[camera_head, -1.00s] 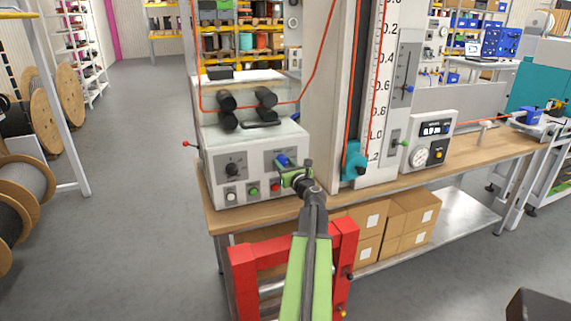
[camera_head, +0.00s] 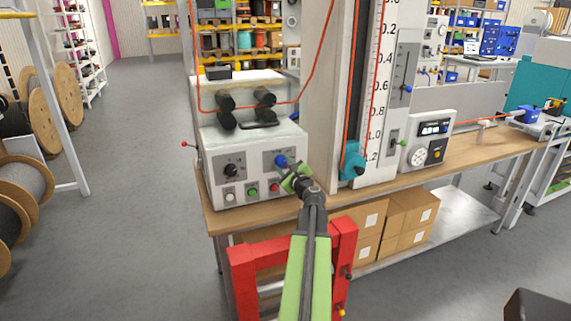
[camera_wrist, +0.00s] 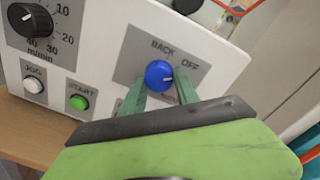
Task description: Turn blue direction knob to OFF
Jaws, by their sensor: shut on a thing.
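The blue direction knob (camera_head: 281,161) is on the sloped front panel of the white machine (camera_head: 260,138). In the wrist view the blue knob (camera_wrist: 158,75) sits between the two green fingers of my gripper (camera_wrist: 159,82), one on each side. My gripper (camera_head: 291,175) is shut on it. The knob's white pointer faces right, roughly toward the OFF label (camera_wrist: 190,66). The BACK label (camera_wrist: 163,45) is above the knob. A third label lower right is mostly hidden by a finger, so the exact alignment is hard to judge.
A black speed dial (camera_head: 231,170) is left of the knob. Below are white (camera_head: 230,197), green (camera_head: 252,192) and red (camera_head: 274,187) buttons, close to my gripper. A tall scale column (camera_head: 375,110) stands to the right. A red frame (camera_head: 342,245) is below the bench edge.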

